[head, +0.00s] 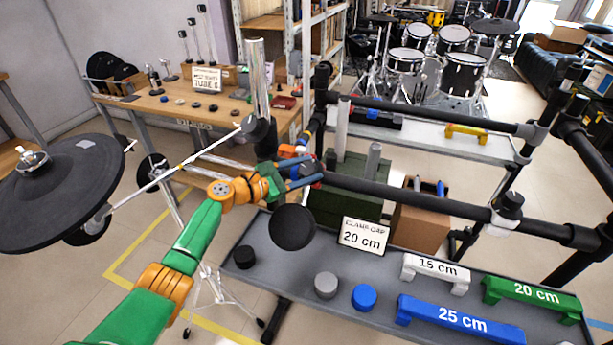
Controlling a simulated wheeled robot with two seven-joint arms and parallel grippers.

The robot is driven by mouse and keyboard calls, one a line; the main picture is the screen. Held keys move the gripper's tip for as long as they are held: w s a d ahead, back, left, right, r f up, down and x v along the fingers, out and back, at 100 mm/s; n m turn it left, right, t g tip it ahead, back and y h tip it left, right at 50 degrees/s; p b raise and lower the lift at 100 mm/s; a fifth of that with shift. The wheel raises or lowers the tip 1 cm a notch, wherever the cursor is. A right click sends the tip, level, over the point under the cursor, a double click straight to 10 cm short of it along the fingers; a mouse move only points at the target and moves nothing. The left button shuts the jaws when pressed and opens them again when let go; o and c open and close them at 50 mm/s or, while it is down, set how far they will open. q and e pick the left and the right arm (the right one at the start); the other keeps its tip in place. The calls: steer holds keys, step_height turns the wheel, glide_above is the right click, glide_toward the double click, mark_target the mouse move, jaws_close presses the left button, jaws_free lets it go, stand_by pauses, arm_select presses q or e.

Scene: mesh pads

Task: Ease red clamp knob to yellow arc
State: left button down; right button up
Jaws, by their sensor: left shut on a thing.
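My left gripper (308,171) reaches in from the left, its two blue fingers at the clamp on the end of the dark horizontal rack bar (400,193). It is shut on the red clamp knob (317,183), of which only a small red bit shows by the fingertips. The fingers hide the rest of the knob and much of the clamp. I cannot make out the yellow arc at the clamp. My right gripper is not in view.
A round black pad (292,227) hangs just below the gripper. A large black cymbal pad (58,192) is at left. The grey bench (300,262) below holds caps, a "CLAMP GAP 20 cm" sign (363,235) and white, green and blue gauge blocks (460,318).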

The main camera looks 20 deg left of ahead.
mark_target(302, 171)
arm_select(q)
steer(key=shift+m+g+h+b, duration=0.3)
steer(key=shift+m+g+b, duration=0.2)
steer(key=shift+m+b, duration=0.1)
steer(key=shift+c, duration=1.5)
jaws_free()
steer(key=p+v, duration=0.1)
steer(key=v, duration=0.6)
